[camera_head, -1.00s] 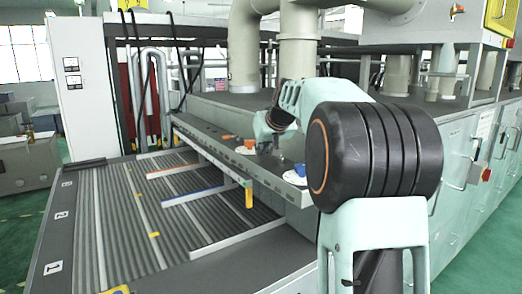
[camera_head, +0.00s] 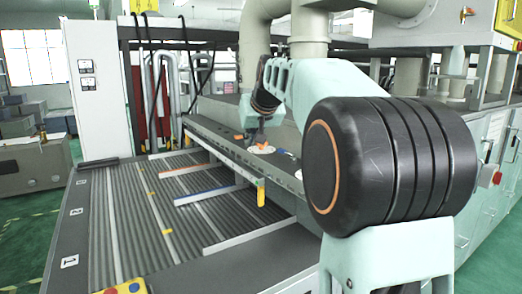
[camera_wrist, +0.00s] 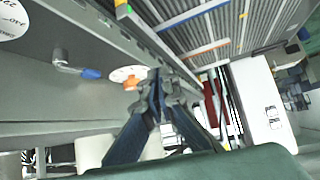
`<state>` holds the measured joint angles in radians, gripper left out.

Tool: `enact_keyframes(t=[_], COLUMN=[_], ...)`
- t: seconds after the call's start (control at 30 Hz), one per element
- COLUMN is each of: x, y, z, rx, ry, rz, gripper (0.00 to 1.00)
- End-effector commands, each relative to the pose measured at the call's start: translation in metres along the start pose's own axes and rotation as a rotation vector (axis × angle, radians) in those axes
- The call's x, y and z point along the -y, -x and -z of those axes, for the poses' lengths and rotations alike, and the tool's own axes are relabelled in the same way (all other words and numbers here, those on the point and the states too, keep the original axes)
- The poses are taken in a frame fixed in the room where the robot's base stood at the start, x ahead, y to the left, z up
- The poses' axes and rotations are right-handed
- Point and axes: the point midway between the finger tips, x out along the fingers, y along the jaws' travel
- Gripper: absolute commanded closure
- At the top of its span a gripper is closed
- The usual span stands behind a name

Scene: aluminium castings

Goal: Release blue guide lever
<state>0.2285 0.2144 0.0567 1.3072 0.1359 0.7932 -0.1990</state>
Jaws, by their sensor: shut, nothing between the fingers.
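The blue guide lever (camera_wrist: 78,70) sits on the grey rail, its blue tip pointing right in the wrist view. My gripper (camera_wrist: 163,86) is shut and empty. It is close to the orange lever and apart from the blue one; I cannot tell if it touches the orange lever.
The grey rail (camera_head: 225,150) runs along the machine above a ribbed conveyor bed (camera_head: 140,215) with lengthwise guides. A yellow block (camera_head: 261,196) hangs at the rail's edge. A white cabinet (camera_head: 100,90) stands at the back left. Another white dial (camera_wrist: 12,20) is on the rail.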

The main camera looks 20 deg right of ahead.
Motion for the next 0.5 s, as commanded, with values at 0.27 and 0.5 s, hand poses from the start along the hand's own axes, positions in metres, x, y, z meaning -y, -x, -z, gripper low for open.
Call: enact_keyframes(t=[0.27,0.5], x=[0.018,0.019], y=[0.019,0.02], z=[0.008,0.009], rx=[0.0,0.0], ry=[0.001,0.0], rz=[-0.001,-0.001], gripper=[1.0,1.0])
